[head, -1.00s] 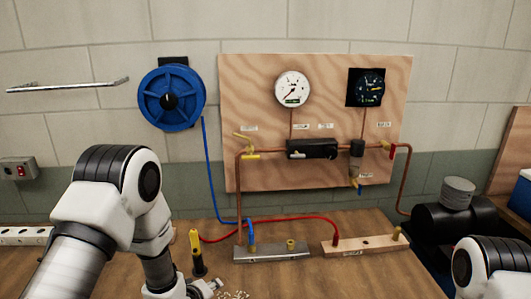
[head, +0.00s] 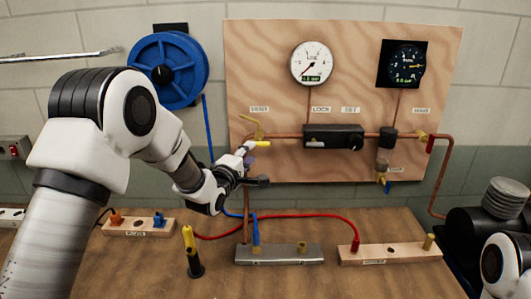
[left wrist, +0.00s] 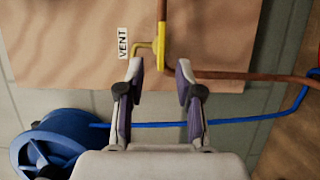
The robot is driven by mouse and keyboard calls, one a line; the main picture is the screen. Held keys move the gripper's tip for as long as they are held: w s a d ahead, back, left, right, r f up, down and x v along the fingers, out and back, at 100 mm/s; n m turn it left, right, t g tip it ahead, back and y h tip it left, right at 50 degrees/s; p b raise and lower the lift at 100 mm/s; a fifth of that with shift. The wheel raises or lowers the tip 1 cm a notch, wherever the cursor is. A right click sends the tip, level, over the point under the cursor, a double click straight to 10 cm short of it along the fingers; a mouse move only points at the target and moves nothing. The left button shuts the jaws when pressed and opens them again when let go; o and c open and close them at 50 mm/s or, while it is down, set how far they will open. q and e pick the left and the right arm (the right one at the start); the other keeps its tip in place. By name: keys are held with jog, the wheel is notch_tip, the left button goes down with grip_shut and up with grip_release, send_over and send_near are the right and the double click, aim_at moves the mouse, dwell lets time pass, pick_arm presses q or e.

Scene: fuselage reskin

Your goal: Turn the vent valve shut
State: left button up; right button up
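The vent valve (head: 254,129) is at the left end of the copper pipe on the plywood board, under a small label. Its yellow lever (head: 262,144) shows just above my left gripper (head: 256,166). The two fingers are spread, with a gap on each side of the lever. My right gripper is out of the picture; only part of my right arm shows at the lower right.
The plywood board (head: 245,60) carries a white gauge (head: 311,63) and a black gauge (head: 404,63). A blue hose reel (head: 168,70) hangs at left. Below are a metal manifold (head: 280,255), wooden blocks (head: 139,228) and a yellow-and-black tool (head: 191,250). The front bench is mostly clear.

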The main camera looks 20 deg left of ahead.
aim_at(258, 146)
pick_arm(q)
jog(key=w+p, duration=0.1)
jog(key=w, duration=0.1)
jog(key=w+p, duration=0.1)
jog(key=w, duration=0.2)
jog(key=w+d+p, duration=0.1)
jog(key=w, duration=0.1)
jog(key=shift+w+f, duration=0.15)
jog(key=shift+w, duration=0.1)
grip_shut()
